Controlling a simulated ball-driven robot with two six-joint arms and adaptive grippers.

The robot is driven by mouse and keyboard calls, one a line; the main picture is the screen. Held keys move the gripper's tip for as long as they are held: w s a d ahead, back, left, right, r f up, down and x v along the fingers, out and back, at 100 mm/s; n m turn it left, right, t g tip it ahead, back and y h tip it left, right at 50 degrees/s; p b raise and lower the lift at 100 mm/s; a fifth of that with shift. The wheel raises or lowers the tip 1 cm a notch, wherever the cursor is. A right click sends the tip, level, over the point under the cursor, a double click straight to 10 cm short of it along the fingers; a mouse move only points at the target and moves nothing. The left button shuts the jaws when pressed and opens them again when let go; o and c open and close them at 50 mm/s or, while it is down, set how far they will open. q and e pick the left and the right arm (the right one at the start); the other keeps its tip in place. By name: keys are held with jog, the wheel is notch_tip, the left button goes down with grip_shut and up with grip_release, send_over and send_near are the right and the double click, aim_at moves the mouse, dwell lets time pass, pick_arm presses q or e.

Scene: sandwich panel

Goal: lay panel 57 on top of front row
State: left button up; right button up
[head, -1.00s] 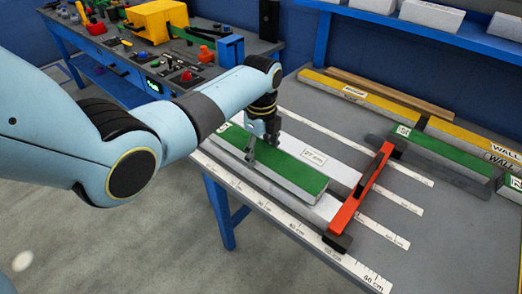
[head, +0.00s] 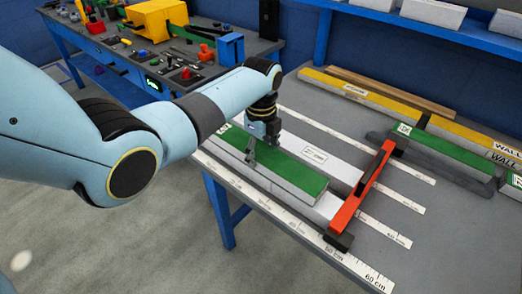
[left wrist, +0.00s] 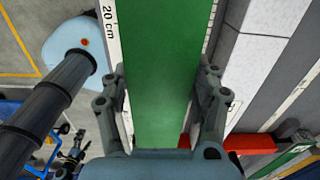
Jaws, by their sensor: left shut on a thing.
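A long panel with a green top (head: 285,170) and pale grey sides lies lengthwise near the table's front edge. It also shows in the left wrist view (left wrist: 160,70). A small label, too small to read, is at its far left end. My left gripper (head: 260,142) is shut across the panel's width, one finger on each side. A white block (head: 328,207) shows under and beyond the panel's right end. I cannot tell whether the panel rests on it or is just above it. My right gripper is not in view.
A red bar (head: 362,190) with dark ends stands across the right end of the rows. A white labelled panel (head: 340,168) lies behind the green one. Another green panel (head: 440,150) and yellow wall pieces (head: 370,97) lie farther back. Printed rulers run along the grey table.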

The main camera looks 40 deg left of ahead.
pick_arm(q)
jog(key=shift+f, duration=0.1)
jog(key=o, duration=1.4)
